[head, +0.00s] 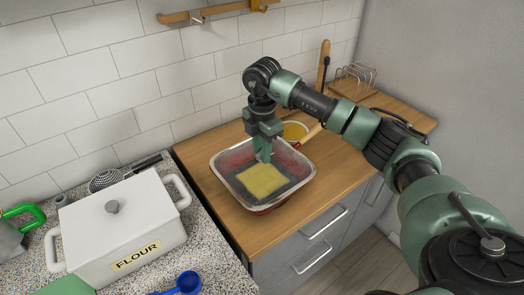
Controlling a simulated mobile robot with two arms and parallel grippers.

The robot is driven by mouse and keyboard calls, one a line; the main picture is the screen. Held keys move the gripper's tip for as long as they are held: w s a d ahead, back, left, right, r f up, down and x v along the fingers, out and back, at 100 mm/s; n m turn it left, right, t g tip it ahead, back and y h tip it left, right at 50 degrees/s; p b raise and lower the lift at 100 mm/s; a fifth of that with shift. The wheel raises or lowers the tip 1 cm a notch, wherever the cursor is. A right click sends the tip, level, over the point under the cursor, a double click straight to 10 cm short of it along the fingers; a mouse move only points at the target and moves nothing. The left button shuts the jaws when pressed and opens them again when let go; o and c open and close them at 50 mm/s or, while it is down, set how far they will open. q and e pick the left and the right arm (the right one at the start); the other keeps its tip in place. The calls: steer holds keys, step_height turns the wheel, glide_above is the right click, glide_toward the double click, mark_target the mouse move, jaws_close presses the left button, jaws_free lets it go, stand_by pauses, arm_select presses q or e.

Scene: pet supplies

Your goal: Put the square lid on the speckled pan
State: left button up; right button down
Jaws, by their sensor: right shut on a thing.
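The pan (268,208) is rectangular, with red sides and a pale metal rim, and stands on the wooden counter. A yellow square (262,179) shows in its middle against a dark grey surface. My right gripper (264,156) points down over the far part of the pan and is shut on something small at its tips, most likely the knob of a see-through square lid. The lid's outline is hard to make out, so I cannot tell whether it rests on the rim or hangs just above. My left gripper is not in view.
A white flour box (118,232) stands on the speckled counter at left, with a blue scoop (183,284) in front. A bowl with yellow contents (294,130) and a wire rack (355,80) stand behind the pan. A tiled wall (150,95) closes off the back.

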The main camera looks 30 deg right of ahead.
stand_by(0.4)
steer(key=c, duration=1.2)
jaws_free()
steer(key=shift+o, duration=0.2)
steer(key=shift+f, duration=0.15)
steer(key=shift+r, duration=0.45)
step_height(320, 180, up, 7)
steer(key=shift+r+b, duration=0.1)
steer(key=shift+b, duration=1)
